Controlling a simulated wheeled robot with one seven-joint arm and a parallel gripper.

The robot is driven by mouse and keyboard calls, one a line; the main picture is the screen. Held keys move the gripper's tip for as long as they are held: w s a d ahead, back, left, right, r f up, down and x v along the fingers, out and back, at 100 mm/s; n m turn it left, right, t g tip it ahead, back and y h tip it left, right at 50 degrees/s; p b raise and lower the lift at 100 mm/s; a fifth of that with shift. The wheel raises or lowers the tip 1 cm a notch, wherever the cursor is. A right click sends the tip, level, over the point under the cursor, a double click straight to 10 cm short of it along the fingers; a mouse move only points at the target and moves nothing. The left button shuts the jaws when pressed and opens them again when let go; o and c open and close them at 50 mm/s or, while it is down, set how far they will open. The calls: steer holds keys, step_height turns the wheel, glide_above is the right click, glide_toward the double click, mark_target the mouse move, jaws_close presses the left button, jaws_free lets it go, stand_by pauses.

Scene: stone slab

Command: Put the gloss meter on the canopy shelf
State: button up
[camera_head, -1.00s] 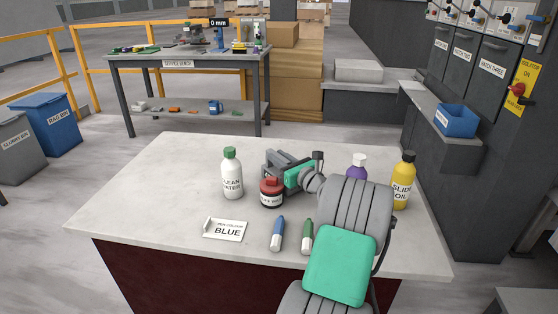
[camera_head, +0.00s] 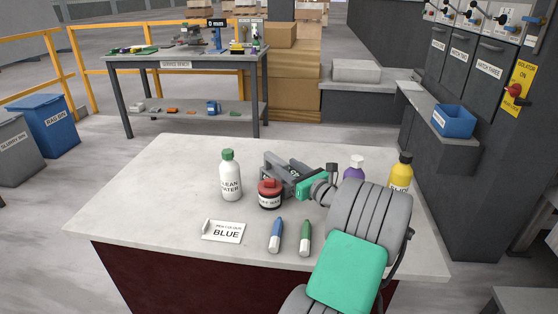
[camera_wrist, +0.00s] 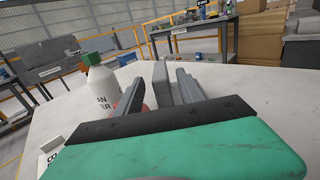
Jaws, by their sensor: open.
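My gripper (camera_head: 279,168) is open over the far middle of the pale stone slab (camera_head: 130,205). In the wrist view its two grey fingers (camera_wrist: 160,82) stand apart. A plain grey block (camera_wrist: 160,88) shows between them, nearer the right finger, with a gap to the left one. It may be the gloss meter, but no label can be read. In the head view the fingers and arm largely hide it. No shelf in view is labelled as the canopy shelf, so I cannot tell which it is.
A clean water bottle (camera_head: 230,177) and a red-lidded jar (camera_head: 270,194) stand left of my gripper. Blue (camera_head: 275,236) and green (camera_head: 305,238) pens and a BLUE card (camera_head: 224,231) lie in front. Purple (camera_head: 354,168) and yellow (camera_head: 400,172) bottles stand right. The slab's left side is clear.

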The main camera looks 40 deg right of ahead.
mark_target(276, 161)
steer(key=s, duration=0.5)
steer(key=shift+s+a, duration=0.15)
steer(key=shift+a, duration=0.15)
steer(key=shift+o, duration=0.4)
steer(key=w, duration=0.5)
steer(key=shift+f+b, duration=0.35)
steer(key=shift+f, duration=0.05)
steer(key=w, duration=0.2)
steer(key=w+d+b, duration=0.1)
steer(key=w, duration=0.4)
steer(key=shift+d+f+b, duration=0.1)
steer(key=shift+d+b, duration=0.15)
steer(key=shift+b, duration=0.05)
steer(key=shift+c, duration=0.2)
jaws_close()
